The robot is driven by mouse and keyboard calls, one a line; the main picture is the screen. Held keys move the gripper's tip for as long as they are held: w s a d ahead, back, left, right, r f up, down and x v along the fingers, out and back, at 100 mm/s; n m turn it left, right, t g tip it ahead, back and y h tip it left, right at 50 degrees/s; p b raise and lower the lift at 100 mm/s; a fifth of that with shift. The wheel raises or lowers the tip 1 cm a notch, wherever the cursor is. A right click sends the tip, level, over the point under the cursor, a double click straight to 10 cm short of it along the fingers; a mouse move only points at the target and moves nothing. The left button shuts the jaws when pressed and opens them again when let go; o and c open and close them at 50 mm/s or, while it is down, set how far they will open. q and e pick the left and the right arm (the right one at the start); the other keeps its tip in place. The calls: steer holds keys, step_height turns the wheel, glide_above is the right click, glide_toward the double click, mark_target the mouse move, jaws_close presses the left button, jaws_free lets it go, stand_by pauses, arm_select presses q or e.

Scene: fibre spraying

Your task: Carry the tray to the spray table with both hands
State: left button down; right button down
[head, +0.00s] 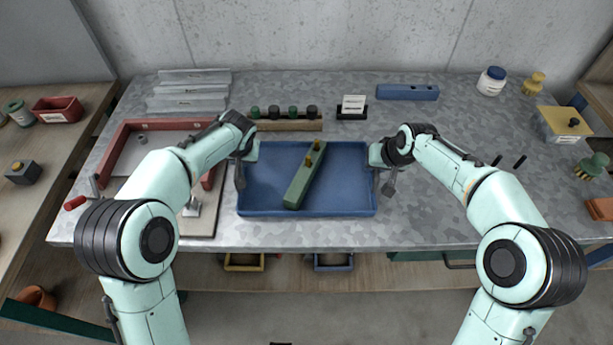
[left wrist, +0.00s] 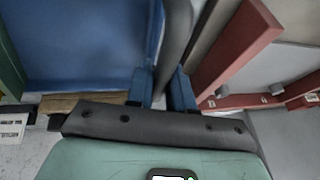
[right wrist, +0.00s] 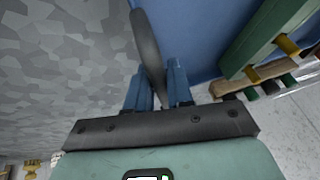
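The blue tray (head: 258,195) lies on the grey metal table with a green bar (head: 300,185) with yellow pegs in it. My left gripper (head: 243,160) is at the tray's left side and my right gripper (head: 384,165) at its right side. In the left wrist view, the fingers (left wrist: 162,90) stand at the tray's edge with a dark grey piece between them. In the right wrist view, the fingers (right wrist: 158,88) are also at the tray edge around a similar dark piece. I cannot tell whether either pair is closed on the rim.
A red-edged frame (head: 118,135) lies left of the tray. Behind the tray are a wooden rack (head: 285,125) with several knobs, a card stand (head: 352,108) and a blue block (head: 407,92). The table's front strip is clear.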

arm_select(q)
steer(key=shift+w+r, duration=0.1)
steer(key=shift+r, duration=0.05)
arm_select(e)
steer(key=shift+w+r, duration=0.1)
steer(key=shift+r, duration=0.1)
